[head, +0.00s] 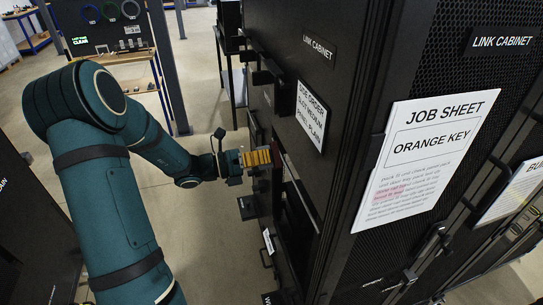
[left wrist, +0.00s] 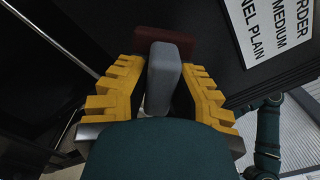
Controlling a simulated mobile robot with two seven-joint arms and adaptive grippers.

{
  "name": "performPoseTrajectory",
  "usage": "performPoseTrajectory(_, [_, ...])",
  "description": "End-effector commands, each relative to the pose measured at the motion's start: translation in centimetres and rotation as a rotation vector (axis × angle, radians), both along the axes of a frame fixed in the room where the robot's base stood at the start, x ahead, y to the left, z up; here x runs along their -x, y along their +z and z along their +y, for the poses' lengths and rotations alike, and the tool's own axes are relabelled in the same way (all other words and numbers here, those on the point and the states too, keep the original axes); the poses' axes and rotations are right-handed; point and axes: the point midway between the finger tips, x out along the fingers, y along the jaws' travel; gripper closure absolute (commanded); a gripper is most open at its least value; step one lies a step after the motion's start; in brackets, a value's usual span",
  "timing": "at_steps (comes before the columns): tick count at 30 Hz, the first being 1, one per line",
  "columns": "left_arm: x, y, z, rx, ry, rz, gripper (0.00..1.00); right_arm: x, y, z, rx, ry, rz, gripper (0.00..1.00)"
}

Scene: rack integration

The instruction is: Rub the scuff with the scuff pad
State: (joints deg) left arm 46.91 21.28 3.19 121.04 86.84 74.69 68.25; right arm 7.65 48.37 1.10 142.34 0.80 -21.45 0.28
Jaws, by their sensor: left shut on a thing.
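My left gripper (head: 262,157) has yellow stepped fingers and reaches the side of the black cabinet (head: 345,40). In the left wrist view its fingers are shut on the grey grip of the scuff pad (left wrist: 163,72). The pad's dark red-brown face block lies beyond the fingertips, at or very near the black panel; I cannot tell whether it touches. In the head view the pad is mostly hidden by the fingers. No scuff can be made out; the pad and gripper may cover it. My right gripper is not in view.
A job sheet (head: 424,158) hangs on the near corner. An opening with a frame (head: 299,207) lies below right of the gripper. Open floor (head: 213,235) stretches to the left.

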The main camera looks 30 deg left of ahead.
Motion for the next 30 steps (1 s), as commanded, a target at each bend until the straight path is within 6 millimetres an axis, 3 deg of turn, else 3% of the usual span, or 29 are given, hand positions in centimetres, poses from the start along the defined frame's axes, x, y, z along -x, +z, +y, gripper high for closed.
performPoseTrajectory(11, [0.2, 0.0, 0.2, 0.000, 0.001, 0.001, 1.00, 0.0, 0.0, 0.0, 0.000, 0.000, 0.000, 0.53])
performPoseTrajectory(22, [2.2, 0.0, 1.9, 0.000, 0.002, 0.001, 1.00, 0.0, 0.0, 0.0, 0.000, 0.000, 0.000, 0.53])
performPoseTrajectory(30, [2.4, 0.0, 2.0, 0.001, 0.000, 0.001, 1.00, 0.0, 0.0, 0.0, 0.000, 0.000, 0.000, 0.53])
